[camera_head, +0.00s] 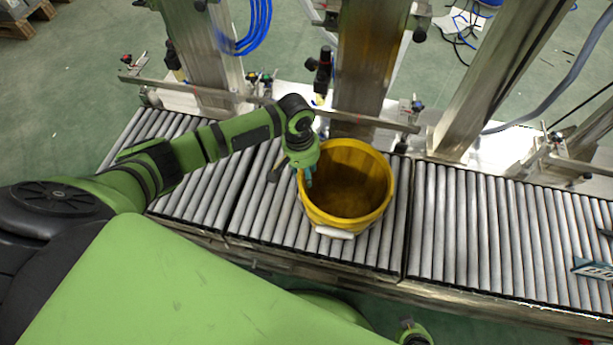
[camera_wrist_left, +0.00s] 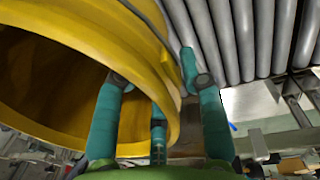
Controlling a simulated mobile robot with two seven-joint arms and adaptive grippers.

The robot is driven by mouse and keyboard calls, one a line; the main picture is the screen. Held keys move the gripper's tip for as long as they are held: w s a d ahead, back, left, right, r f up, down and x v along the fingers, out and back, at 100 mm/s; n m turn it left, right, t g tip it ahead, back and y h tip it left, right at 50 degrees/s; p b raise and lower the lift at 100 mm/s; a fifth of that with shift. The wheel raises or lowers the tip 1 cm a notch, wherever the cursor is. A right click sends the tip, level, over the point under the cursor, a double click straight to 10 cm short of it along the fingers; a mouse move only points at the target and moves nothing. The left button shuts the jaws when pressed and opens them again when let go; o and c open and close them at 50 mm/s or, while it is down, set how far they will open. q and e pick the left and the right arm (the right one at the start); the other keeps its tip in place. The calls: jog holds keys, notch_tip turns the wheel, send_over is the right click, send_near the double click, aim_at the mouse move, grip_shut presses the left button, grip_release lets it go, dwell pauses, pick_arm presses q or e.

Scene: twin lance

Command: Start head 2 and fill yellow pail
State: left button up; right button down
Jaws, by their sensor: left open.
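A yellow pail (camera_head: 345,215) stands upright on the roller conveyor (camera_head: 455,225), in front of the middle steel column (camera_head: 365,65). Its open mouth faces up, and I see no clear fill inside. A white handle grip (camera_head: 335,232) hangs at its near side. My left gripper (camera_head: 307,180) is open at the pail's left rim. In the left wrist view the gripper's teal fingers (camera_wrist_left: 153,68) straddle the pail's wall (camera_wrist_left: 125,42), spread apart. I cannot tell whether any finger touches it. No number marks the heads.
A metal guide rail (camera_head: 270,103) with clamp knobs runs behind the pail. More steel columns (camera_head: 500,75) stand left and right. The rollers right of the pail are clear up to a dark lettered plate (camera_head: 592,269) at the right edge. Blue hose (camera_head: 250,25) hangs at the back.

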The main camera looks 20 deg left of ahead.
pick_arm(q)
jog(key=shift+d+f, duration=0.15)
jog(key=shift+f, duration=1.05)
grip_shut()
jog(key=shift+w+r, duration=0.1)
